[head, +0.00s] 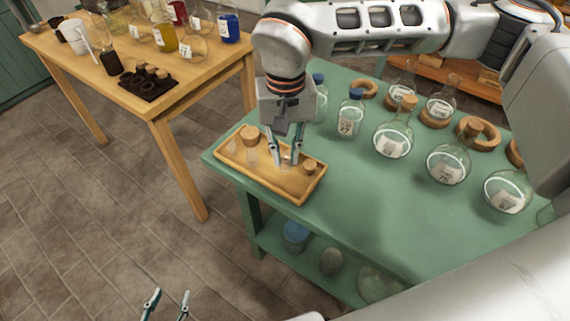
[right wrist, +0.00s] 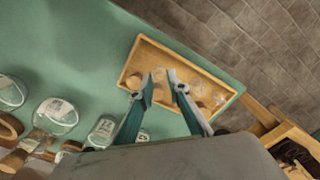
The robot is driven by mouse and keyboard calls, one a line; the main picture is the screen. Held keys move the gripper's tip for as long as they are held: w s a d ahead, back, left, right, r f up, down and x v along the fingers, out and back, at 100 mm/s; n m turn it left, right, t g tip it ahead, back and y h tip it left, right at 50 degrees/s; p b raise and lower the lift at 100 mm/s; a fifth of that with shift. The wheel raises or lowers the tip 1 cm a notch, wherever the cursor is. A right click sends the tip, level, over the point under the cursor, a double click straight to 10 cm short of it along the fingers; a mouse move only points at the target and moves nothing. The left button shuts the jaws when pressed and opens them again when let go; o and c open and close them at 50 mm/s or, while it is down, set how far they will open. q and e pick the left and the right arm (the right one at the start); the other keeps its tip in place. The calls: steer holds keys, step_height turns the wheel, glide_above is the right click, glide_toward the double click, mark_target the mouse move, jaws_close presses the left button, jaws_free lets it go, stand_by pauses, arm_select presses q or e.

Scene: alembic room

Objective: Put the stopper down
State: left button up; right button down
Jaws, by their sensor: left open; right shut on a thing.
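A wooden tray (head: 262,176) sits on the corner of the green table, and it also shows in the right wrist view (right wrist: 180,52). Two cork stoppers (head: 249,133) (head: 309,167) and some clear glass pieces (head: 252,157) lie in the tray. My left gripper (head: 167,304) is open and empty, low over the floor.
Several round flasks (head: 447,164) and blue-capped bottles (head: 351,115) stand on the green table (head: 350,215), with cork rings (head: 480,133) behind. A wooden table (head: 110,88) with bottles and a dark rack (head: 148,86) is at the left. The green table's near middle is clear.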

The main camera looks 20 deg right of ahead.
mark_target(285, 165)
steer(key=shift+f, duration=2.25)
steer(key=c, duration=1.9)
jaws_free()
steer(key=shift+f, duration=0.1)
